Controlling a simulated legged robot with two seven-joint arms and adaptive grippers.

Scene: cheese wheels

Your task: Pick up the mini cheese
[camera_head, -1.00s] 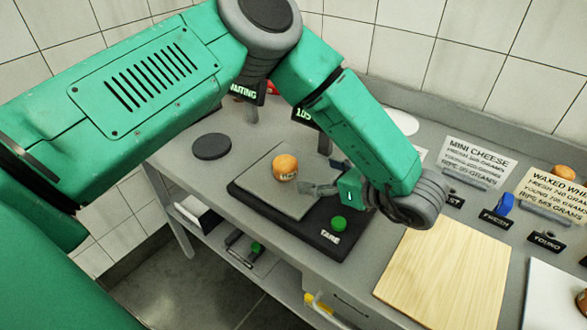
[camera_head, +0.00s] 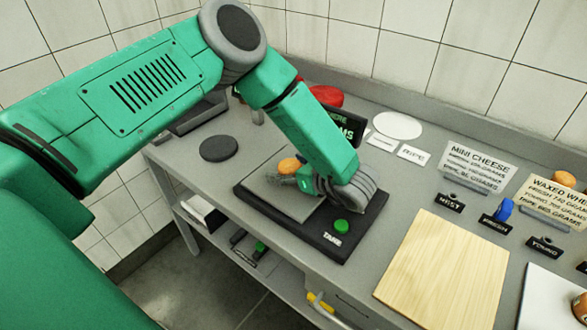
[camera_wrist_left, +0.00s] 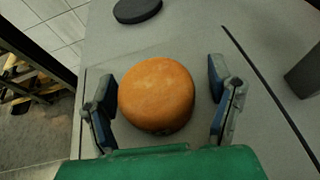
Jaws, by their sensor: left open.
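The mini cheese (camera_head: 289,166) is a small round orange wheel on the grey plate of the scale (camera_head: 262,188). In the head view my left gripper (camera_head: 292,180) is at the cheese and hides part of it. In the left wrist view the cheese (camera_wrist_left: 157,95) sits between the two fingers of my left gripper (camera_wrist_left: 165,100). The fingers are open, one on each side, with a gap clearest on the right. My right gripper is not in view.
The scale has a green TARE button (camera_head: 341,227). A wooden board (camera_head: 445,268) lies to the right. A black disc (camera_head: 219,148) lies left of the scale. Sign cards, including a MINI CHEESE card (camera_head: 479,165), stand along the back right. A white disc (camera_head: 398,125) lies behind.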

